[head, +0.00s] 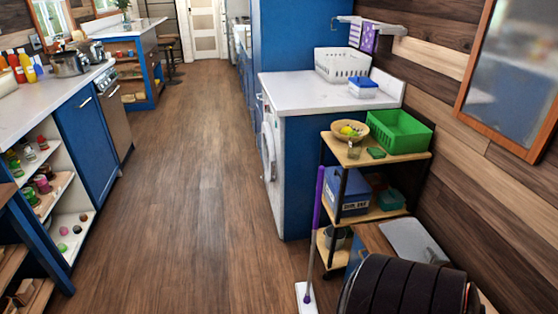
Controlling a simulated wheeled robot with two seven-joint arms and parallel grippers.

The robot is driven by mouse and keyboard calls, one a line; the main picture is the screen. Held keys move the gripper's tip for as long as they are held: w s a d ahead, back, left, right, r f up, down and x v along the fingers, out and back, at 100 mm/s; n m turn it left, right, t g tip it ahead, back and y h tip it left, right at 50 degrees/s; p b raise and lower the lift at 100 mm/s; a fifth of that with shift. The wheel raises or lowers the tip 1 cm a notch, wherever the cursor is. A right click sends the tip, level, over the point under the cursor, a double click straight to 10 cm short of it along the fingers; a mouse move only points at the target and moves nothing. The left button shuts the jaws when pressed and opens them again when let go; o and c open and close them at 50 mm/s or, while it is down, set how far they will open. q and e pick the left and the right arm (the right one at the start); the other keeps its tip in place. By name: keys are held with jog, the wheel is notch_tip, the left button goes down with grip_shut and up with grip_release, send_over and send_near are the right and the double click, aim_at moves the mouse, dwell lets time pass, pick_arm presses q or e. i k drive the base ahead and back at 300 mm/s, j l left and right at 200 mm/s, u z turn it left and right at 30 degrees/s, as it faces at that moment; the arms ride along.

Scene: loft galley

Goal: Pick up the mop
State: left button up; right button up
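The mop (316,220) stands nearly upright at the left front side of a small wooden shelf cart. Its handle is purple at the top and grey lower down. Its flat white head (306,299) rests on the floor at the bottom edge of the head view, partly cut off. Neither my left nor my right gripper shows in this view.
The shelf cart (386,217) holds a green basket (400,131), a wicker bowl (344,131) and a blue box (348,194). A washer (270,155) sits behind it under a white counter. A dark rounded object (405,288) is at bottom right. The wooden floor (195,190) is clear.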

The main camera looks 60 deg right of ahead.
aim_at(306, 298)
jog(key=z, duration=2.1)
